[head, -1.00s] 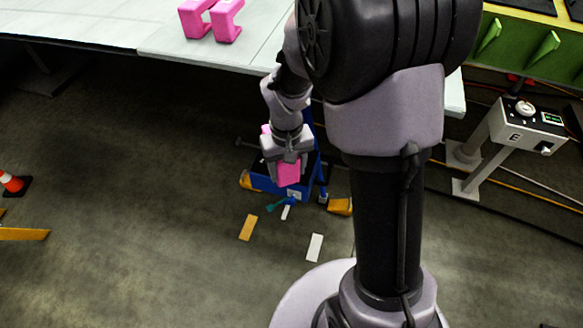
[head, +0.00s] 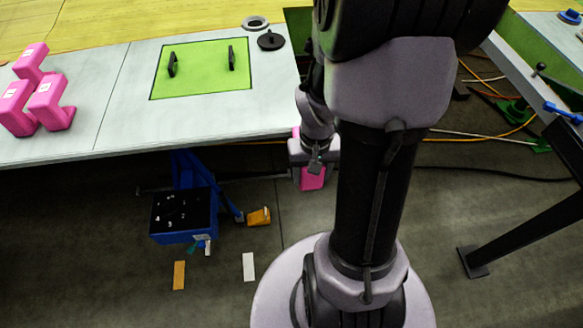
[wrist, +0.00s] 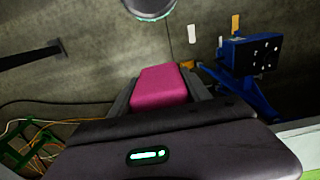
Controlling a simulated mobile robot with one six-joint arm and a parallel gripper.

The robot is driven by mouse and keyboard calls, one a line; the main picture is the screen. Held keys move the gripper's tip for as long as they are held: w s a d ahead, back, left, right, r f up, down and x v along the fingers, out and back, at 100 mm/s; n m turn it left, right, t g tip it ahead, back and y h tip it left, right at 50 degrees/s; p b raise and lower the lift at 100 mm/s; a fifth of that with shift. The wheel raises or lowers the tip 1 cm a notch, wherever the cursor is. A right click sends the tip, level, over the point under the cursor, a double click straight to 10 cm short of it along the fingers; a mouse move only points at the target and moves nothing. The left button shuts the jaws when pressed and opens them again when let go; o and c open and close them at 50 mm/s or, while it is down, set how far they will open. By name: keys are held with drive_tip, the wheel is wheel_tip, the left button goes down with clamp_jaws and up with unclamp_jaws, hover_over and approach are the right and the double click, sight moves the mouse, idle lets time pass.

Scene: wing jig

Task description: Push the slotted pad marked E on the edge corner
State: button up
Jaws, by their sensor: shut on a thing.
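My gripper (head: 313,165) is shut on a pink pad (head: 311,179), which hangs just in front of the grey panel's front edge. In the wrist view the pink pad (wrist: 160,86) sits between the two fingers. Its slot and any letter on it are hidden. The pale grey wing panel (head: 100,95) runs across the left and middle of the head view. The pad appears apart from the panel.
Several pink pads with white labels (head: 48,98) stand on the panel at the left. A green plate with two black handles (head: 205,68) lies on it. A blue cart with a black top (head: 183,213) stands below. A dark-legged bench (head: 540,190) is at right.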

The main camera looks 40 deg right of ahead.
drive_tip(key=shift+d+r, duration=0.1)
drive_tip(key=shift+d, duration=0.1)
drive_tip(key=shift+w+d, duration=0.2)
drive_tip(key=shift+d, duration=0.05)
drive_tip(key=shift+w+d+p, duration=0.25)
drive_tip(key=shift+w+d, duration=0.35)
drive_tip(key=shift+w, duration=0.35)
drive_tip(key=shift+w+d+p, duration=0.25)
drive_tip(key=shift+w+d, duration=0.35)
drive_tip(key=shift+w, duration=0.35)
drive_tip(key=shift+w, duration=0.1)
drive_tip(key=w+d, duration=0.3)
drive_tip(key=w, duration=0.2)
drive_tip(key=shift+w+d+f, duration=0.15)
drive_tip(key=shift+d+f, duration=0.05)
drive_tip(key=shift+f, duration=0.05)
idle(0.8)
drive_tip(key=o, duration=1.6)
drive_tip(key=shift+w+d+f, duration=0.1)
drive_tip(key=shift+w, duration=0.05)
